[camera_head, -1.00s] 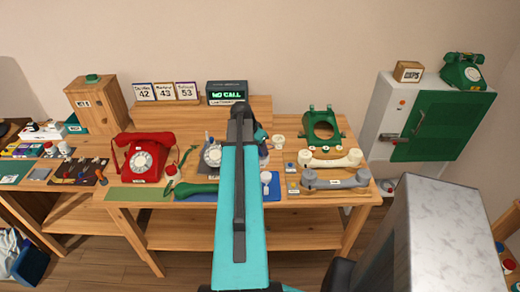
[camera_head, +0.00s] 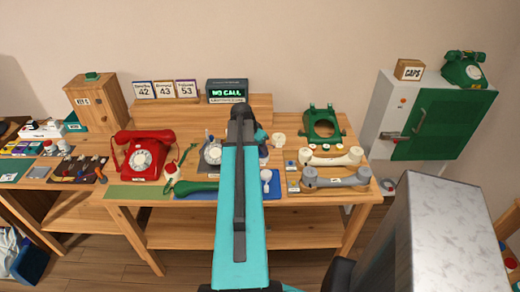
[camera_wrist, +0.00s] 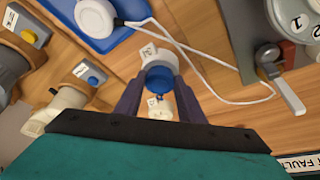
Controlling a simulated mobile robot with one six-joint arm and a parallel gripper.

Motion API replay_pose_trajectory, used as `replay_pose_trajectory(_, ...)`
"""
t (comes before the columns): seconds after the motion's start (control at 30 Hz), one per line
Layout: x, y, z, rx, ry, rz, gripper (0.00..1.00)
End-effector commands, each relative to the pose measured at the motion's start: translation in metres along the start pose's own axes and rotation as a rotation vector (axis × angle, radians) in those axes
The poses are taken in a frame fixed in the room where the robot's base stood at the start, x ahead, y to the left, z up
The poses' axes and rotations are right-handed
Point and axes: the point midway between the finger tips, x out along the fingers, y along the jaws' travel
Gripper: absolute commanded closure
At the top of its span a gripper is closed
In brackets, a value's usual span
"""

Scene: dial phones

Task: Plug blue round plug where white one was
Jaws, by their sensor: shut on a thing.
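In the wrist view, my gripper (camera_wrist: 157,108) is closed around a blue round plug (camera_wrist: 158,78). A white round body with a small tag (camera_wrist: 157,58) shows directly beyond the blue part; I cannot tell whether they touch. A smaller white piece with a tag (camera_wrist: 160,106) shows between the fingers, nearer the palm. A white round piece (camera_wrist: 96,16) with a white cable lies on the blue mat (camera_wrist: 130,12) at the upper left.
The white cable (camera_wrist: 215,60) loops to the right. A red phone (camera_head: 144,155), a green phone shell (camera_head: 323,122) and cream and grey handsets (camera_head: 335,178) crowd the table.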

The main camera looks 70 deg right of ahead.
Motion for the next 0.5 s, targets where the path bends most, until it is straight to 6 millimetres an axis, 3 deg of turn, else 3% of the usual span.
replay_pose_trajectory(0.2,0.0006,0.0001,0.0003,0.0,-0.001,0.0,0.83)
replay_pose_trajectory(0.23,0.0006,0.0001,0.0003,0.0,-0.001,0.0,0.61)
replay_pose_trajectory(0.33,0.0006,0.0002,0.0003,0.0,-0.001,0.0,0.45)
replay_pose_trajectory(0.5,0.0006,0.0009,0.0,0.001,-0.001,0.001,0.43)
